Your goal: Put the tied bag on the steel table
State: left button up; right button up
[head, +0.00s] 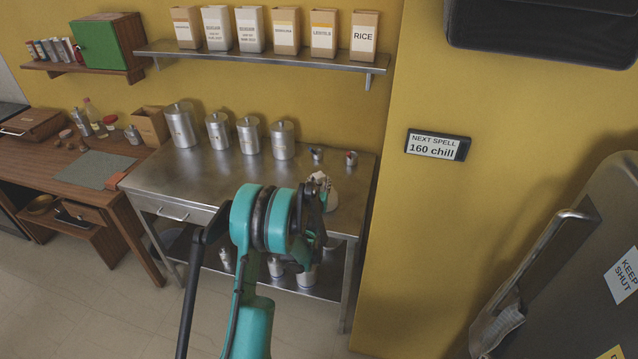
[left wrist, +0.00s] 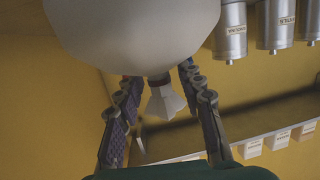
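The tied bag (left wrist: 140,30) is pale, round and full, with a dark red tie and a gathered top (left wrist: 165,100). In the head view the bag (head: 331,203) shows at the right end of the steel table (head: 180,178), partly behind my left gripper (head: 318,192); it looks to rest on the tabletop, though its contact is hard to see. In the left wrist view my left gripper (left wrist: 158,75) has its fingers apart on either side of the bag's neck, with gaps beside it. The fingertips are hidden by the bag. My right gripper is not in view.
Several steel canisters (head: 218,131) stand along the table's back. Two small cups (head: 351,159) stand near the back right. A wall shelf (head: 270,60) with labelled packets hangs above. A wooden desk (head: 60,165) is at left; a steel door (head: 590,260) is at right.

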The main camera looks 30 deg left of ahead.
pick_arm(q)
jog(key=shift+r, duration=0.1)
jog(key=shift+s+d+r, duration=0.1)
jog(key=shift+s, duration=0.1)
jog(key=s+d+r+m+g+h+p, duration=0.1)
jog(key=s+d+r+g, duration=0.1)
jog(key=s+d+r, duration=0.45)
jog(key=s+d+r+g+h, duration=0.1)
jog(key=s+d+r+h, duration=0.15)
jog(key=s+d, duration=0.7)
jog(key=s+d+m+g+h, duration=0.1)
jog(key=s+d, duration=0.3)
jog(key=s, duration=0.7)
jog(key=s+d+m+g+h, duration=0.1)
jog(key=s+d+m+g, duration=0.1)
jog(key=s, duration=1)
jog(key=shift+d+g, duration=0.9)
jog(key=shift+d, duration=0.3)
